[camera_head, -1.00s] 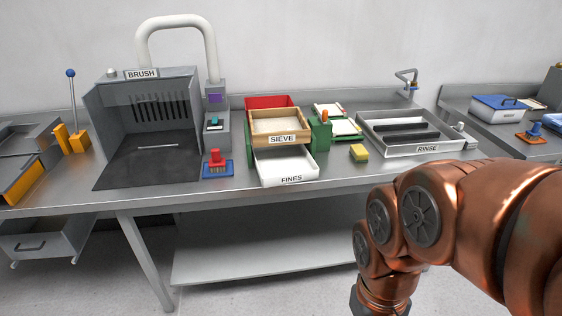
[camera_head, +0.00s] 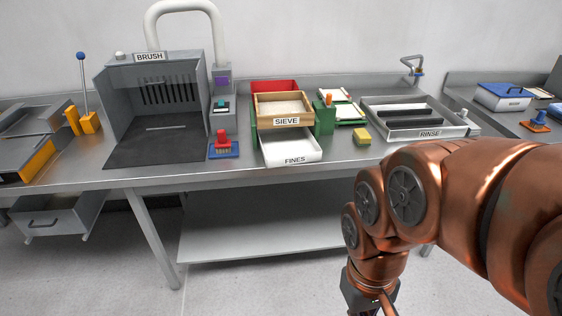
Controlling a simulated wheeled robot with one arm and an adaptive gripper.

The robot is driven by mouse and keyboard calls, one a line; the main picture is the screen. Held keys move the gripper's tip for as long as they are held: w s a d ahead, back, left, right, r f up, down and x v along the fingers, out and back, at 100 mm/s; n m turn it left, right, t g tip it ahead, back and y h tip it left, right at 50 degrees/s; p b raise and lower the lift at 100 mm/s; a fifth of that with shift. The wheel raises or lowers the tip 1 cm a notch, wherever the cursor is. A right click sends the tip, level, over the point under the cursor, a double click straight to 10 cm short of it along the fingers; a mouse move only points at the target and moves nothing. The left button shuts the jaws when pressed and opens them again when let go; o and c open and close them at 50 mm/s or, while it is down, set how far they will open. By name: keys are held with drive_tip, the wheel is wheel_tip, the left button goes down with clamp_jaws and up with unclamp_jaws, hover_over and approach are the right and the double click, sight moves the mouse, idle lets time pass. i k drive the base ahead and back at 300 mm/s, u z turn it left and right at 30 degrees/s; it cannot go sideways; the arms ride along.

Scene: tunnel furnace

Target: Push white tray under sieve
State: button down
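The white tray (camera_head: 291,150) labelled FINES sits on the bench below the wooden sieve (camera_head: 283,107) labelled SIEVE. Its front part sticks out toward the bench's front edge; its back part is hidden under the sieve. The sieve box rests in a green frame (camera_head: 325,118) and holds pale material. My gripper (camera_head: 372,304) is only partly in view at the bottom, hanging below bench height in front of the bench. Its fingers are cut off by the picture edge, so its opening does not show. It is well apart from the tray.
A red brush on a blue base (camera_head: 223,146) stands left of the tray. A yellow sponge (camera_head: 363,136) lies to its right, and the RINSE basin (camera_head: 412,119) is further right. The grey BRUSH hood (camera_head: 158,103) stands left. The bench front edge (camera_head: 240,176) lies before the tray.

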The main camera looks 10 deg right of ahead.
sight(281, 146)
drive_tip(key=u, duration=0.4)
drive_tip(key=k, duration=0.5)
drive_tip(key=u, duration=1.05)
drive_tip(key=i, duration=2.25)
drive_tip(key=z, duration=1.65)
drive_tip(key=i, duration=0.6)
drive_tip(key=z, duration=0.5)
